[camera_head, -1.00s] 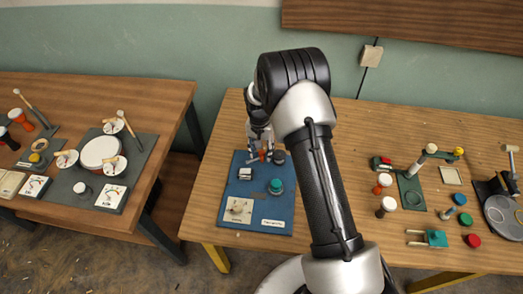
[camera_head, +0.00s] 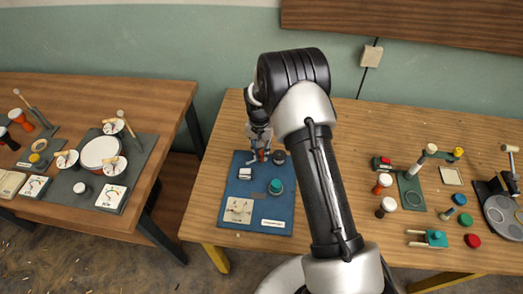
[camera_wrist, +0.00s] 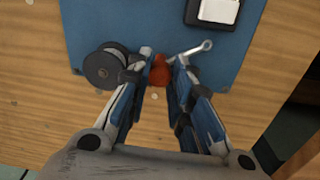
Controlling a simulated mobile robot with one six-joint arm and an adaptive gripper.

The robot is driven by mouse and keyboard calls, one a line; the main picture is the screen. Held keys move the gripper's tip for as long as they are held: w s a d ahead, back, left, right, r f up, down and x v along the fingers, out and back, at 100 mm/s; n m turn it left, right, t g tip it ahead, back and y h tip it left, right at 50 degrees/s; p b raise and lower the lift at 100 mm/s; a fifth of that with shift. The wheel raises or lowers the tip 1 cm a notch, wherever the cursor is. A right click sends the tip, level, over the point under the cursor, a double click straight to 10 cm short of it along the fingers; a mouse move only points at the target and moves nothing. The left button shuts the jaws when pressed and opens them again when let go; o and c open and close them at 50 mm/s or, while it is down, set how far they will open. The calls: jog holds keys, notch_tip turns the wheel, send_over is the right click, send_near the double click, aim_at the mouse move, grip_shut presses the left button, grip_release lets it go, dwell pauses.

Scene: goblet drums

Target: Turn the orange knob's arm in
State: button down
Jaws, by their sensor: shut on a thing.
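The orange knob (camera_wrist: 159,72) sits near the edge of the blue board (camera_wrist: 120,22), between the fingertips of my gripper (camera_wrist: 160,74) in the wrist view. My gripper is shut on it. A pale metal arm with a ringed end (camera_wrist: 190,50) runs from the knob up and to the right, over the board. In the head view my gripper (camera_head: 262,152) is at the board's far edge (camera_head: 283,213), and the knob shows only as a small orange-red spot (camera_head: 261,155) there.
A dark round spool-like part (camera_wrist: 105,68) stands close to the left finger. A white block on a dark base (camera_wrist: 217,10) is at the upper right.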

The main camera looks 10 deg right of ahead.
jog(key=n, duration=0.4)
jog(key=shift+n, duration=0.3)
jog(key=n, duration=0.3)
jog(key=shift+n, duration=0.3)
jog(key=n, duration=0.3)
jog(key=shift+n, duration=2.1)
jog(key=c, duration=1.4)
grip_release()
jog(key=shift+t, duration=0.3)
